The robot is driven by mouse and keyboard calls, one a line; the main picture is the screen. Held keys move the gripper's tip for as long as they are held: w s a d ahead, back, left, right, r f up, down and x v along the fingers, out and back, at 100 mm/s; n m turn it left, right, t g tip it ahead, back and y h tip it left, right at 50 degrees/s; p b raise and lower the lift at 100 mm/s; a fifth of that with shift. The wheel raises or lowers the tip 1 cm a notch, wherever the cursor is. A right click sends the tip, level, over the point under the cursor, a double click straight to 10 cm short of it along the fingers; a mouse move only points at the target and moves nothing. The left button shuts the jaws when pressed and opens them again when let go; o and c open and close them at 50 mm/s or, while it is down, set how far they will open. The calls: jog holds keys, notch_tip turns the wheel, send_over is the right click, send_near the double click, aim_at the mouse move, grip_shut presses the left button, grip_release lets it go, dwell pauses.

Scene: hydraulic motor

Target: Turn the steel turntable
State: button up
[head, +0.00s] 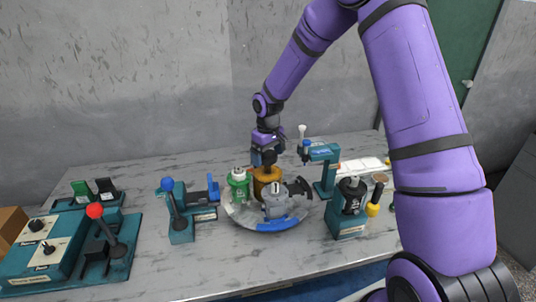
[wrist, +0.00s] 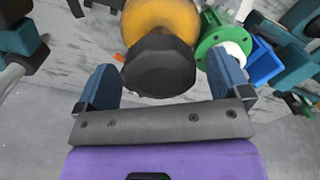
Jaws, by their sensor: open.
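The steel turntable (head: 240,214) is a round grey plate on the table, with a blue segment (head: 280,223) on its front rim. On it stand a green part (head: 239,184), an orange-brown part (head: 267,188) and a grey motor-like part (head: 277,203). My gripper (head: 264,158) is above the turntable's back side, over the orange-brown part. In the wrist view my gripper (wrist: 164,88) is open, its blue fingers on either side of a black knob (wrist: 159,68) in front of the yellow-orange part (wrist: 160,17). I cannot tell whether the fingers touch the knob.
A teal stand with a blue-knobbed lever (head: 176,212) is left of the turntable. A red-knobbed lever (head: 98,222) and control box (head: 40,248) are farther left. A teal press-like stand (head: 325,170) and a teal unit (head: 350,208) stand close on the right. The table's front strip is bare.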

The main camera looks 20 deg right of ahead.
jog(key=c, duration=1.3)
